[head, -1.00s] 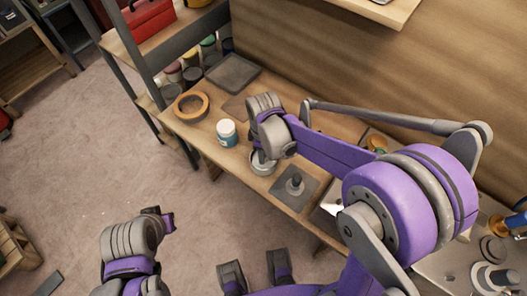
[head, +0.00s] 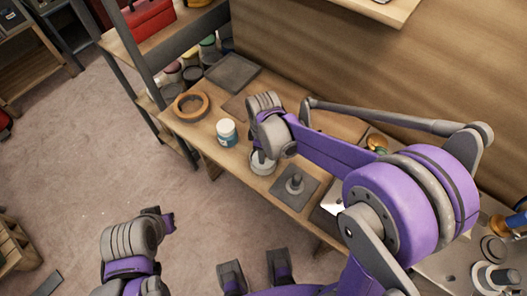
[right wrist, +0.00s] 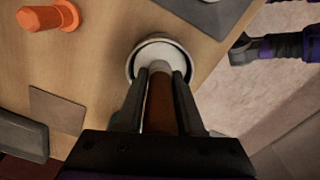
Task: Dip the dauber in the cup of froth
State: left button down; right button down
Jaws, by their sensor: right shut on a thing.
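My right gripper (right wrist: 160,95) is shut on the dauber (right wrist: 160,105), whose brown handle lies between the two dark fingers. The dauber's pale far end reaches over the round white cup (right wrist: 137,55) and overlaps its opening. I cannot tell how deep the tip is; the froth cannot be made out. In the head view the cup (head: 262,166) stands on the wooden bench below my right gripper (head: 263,152), which partly hides it. My left arm's wrist (head: 130,238) is at the lower left, over the floor; its fingers do not show clearly.
A white jar with a blue label (head: 226,132) stands left of the cup. A grey plate with an upright knob (head: 295,184) is to its right.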

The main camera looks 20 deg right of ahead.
jog(key=shift+r+p, duration=2.25)
jog(key=shift+r, duration=1.25)
